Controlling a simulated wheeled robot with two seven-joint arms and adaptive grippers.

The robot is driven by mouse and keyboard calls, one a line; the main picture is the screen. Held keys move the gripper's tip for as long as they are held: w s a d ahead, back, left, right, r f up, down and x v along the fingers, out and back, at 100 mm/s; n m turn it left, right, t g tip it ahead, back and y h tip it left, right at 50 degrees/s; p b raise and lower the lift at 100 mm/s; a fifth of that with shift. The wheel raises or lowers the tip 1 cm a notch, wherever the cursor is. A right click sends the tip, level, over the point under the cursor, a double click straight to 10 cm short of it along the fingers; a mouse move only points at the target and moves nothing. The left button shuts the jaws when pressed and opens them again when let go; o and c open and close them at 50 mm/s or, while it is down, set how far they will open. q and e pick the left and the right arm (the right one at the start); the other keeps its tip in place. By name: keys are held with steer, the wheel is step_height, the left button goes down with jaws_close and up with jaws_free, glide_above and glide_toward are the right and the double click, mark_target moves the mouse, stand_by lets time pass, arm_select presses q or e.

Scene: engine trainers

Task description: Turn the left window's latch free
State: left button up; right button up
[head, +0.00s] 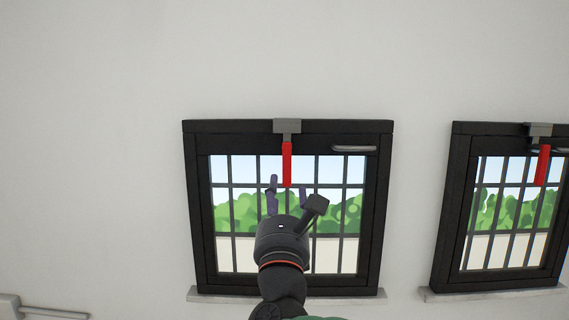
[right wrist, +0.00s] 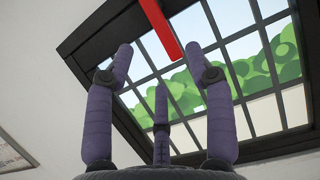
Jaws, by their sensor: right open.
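The left window (head: 189,215) has a black frame with bars across the pane. Its latch (head: 287,163) is a red handle hanging straight down from a grey bracket (head: 287,126) at the top middle of the frame. My right gripper (head: 288,184) is open and empty, in front of the pane, its purple fingers just below and around the level of the handle's lower end. In the right wrist view the red latch (right wrist: 162,28) shows above and between the spread fingers (right wrist: 158,55), apart from them. My left gripper is not in view.
A second window (head: 447,210) with its own red latch (head: 543,165) is at the right. A grey bar handle (head: 354,148) sits on the left window's upper right. A sill (head: 350,295) runs below. The wall between the windows is bare.

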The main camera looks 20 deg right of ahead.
mark_target(284, 169)
steer(key=p+x, duration=0.3)
steer(key=x, duration=0.5)
steer(key=shift+w, duration=0.2)
steer(key=shift+x, duration=0.9)
steer(key=shift+f, duration=0.15)
jaws_close()
